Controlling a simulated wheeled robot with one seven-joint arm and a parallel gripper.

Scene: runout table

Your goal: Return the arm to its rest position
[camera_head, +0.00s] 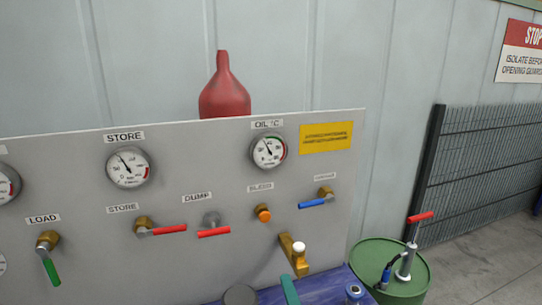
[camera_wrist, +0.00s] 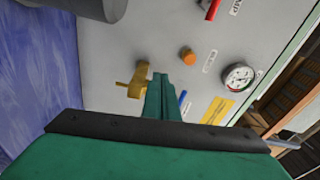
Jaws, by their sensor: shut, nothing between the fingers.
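My gripper (camera_head: 288,290) shows as a narrow green piece at the bottom edge of the head view, just below a brass fitting with a white knob (camera_head: 293,258). In the wrist view, the gripper's green fingers (camera_wrist: 163,95) are together with nothing between them. They point toward the grey panel (camera_head: 95,245). The brass fitting (camera_wrist: 134,83) lies just left of the fingertips there; I cannot tell whether they touch. Most of my arm is out of view.
The panel carries gauges (camera_head: 129,167), an orange button (camera_head: 263,213), and red, green and blue valve levers. A dark grey cylinder (camera_wrist: 95,8) stands close by. A blue surface (camera_wrist: 40,75) lies below. A green drum (camera_head: 395,262) with a red-handled pump stands right; a red bottle (camera_head: 224,92) rises behind.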

